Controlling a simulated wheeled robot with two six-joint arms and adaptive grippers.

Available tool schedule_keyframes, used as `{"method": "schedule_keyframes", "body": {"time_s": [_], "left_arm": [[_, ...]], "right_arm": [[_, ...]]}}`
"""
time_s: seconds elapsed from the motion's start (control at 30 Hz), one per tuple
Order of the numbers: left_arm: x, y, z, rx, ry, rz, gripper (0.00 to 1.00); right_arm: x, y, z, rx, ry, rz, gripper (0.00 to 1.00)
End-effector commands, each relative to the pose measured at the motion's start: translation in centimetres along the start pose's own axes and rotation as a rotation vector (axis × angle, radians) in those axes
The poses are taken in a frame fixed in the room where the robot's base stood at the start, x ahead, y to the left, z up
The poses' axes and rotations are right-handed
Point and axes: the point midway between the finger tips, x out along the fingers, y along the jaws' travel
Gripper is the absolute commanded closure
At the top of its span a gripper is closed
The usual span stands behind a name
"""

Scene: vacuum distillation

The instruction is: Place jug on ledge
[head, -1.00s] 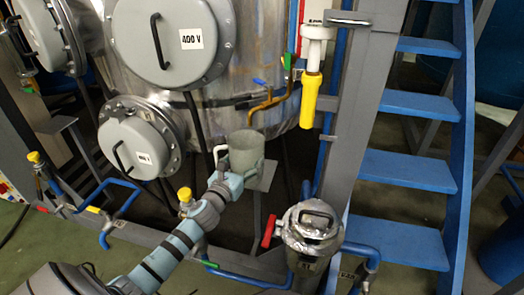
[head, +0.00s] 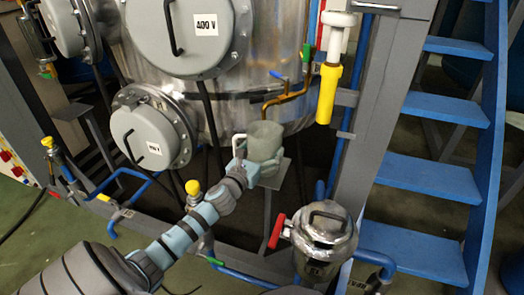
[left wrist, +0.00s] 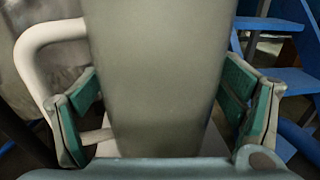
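The jug (head: 264,143) is grey-green and upright, with a white handle on its left side. It is directly over the ledge (head: 271,181), a small grey plate in front of the steel vessel; whether its base touches the plate is hidden. My left gripper (head: 258,168) reaches it from the front left, low on its body. In the left wrist view the jug (left wrist: 160,75) fills the middle, between the green finger pads of my left gripper (left wrist: 160,98). The pads lie against its sides. A pale surface shows below it. My right gripper is out of view.
The steel vessel (head: 235,100) with round grey hatches stands behind the jug. A yellow-handled fitting (head: 327,92) hangs at right. A metal canister (head: 325,235) with a red handle stands front right. Blue pipes (head: 240,275) run low in front; blue stairs (head: 435,170) are at right.

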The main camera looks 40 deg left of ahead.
Motion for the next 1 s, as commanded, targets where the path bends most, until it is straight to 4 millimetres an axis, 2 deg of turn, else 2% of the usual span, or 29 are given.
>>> {"method": "schedule_keyframes", "body": {"time_s": [0.37,0.47,0.57,0.83,1.0], "left_arm": [[0.0,-0.1,0.3,0.0,-0.001,-0.001,0.06],[-0.9,0.0,0.1,0.003,0.002,-0.001,0.06],[-2.6,-0.1,0.1,0.004,0.002,-0.003,0.06],[-9.3,-0.2,0.1,0.003,0.003,-0.006,0.06],[-11.7,-0.1,0.2,0.001,0.002,-0.003,0.06]], "right_arm": [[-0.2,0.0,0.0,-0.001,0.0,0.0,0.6],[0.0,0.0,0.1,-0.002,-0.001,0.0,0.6],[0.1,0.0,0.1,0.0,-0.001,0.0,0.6],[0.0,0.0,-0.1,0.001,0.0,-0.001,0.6],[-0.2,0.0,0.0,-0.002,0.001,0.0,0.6]]}}
